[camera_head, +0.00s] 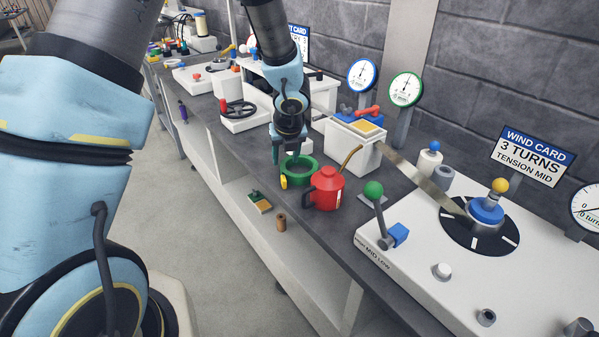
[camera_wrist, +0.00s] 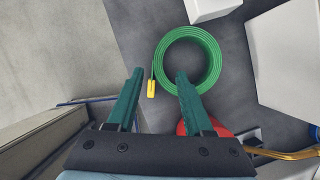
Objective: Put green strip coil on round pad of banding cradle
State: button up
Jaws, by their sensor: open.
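The green strip coil (camera_head: 301,182) lies flat on the dark bench top, with a yellow tag (camera_head: 284,182) at its left side. It is a full ring in the wrist view (camera_wrist: 187,32), its middle empty. My gripper (camera_head: 289,158) is over the coil, pointing down. In the wrist view my gripper (camera_wrist: 159,73) has its two green fingers wide apart with nothing between them, by the coil's tag side. I cannot tell for sure which fixture is the banding cradle; a white block with a black ring and red part (camera_head: 240,112) stands farther along the bench.
A red oil can (camera_head: 327,190) stands close beside the coil. A white box (camera_head: 357,148) is behind it. The white winding machine (camera_head: 415,265), with a green-knobbed lever (camera_head: 374,190), fills the right. Small parts lie on a lower ledge in front.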

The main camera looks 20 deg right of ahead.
aim_at(284, 168)
jog(key=x, duration=0.5)
jog(key=shift+w+f, duration=0.1)
jog(key=shift+f, duration=0.05)
jog(key=shift+a, duration=0.1)
grip_shut()
dwell(1.2)
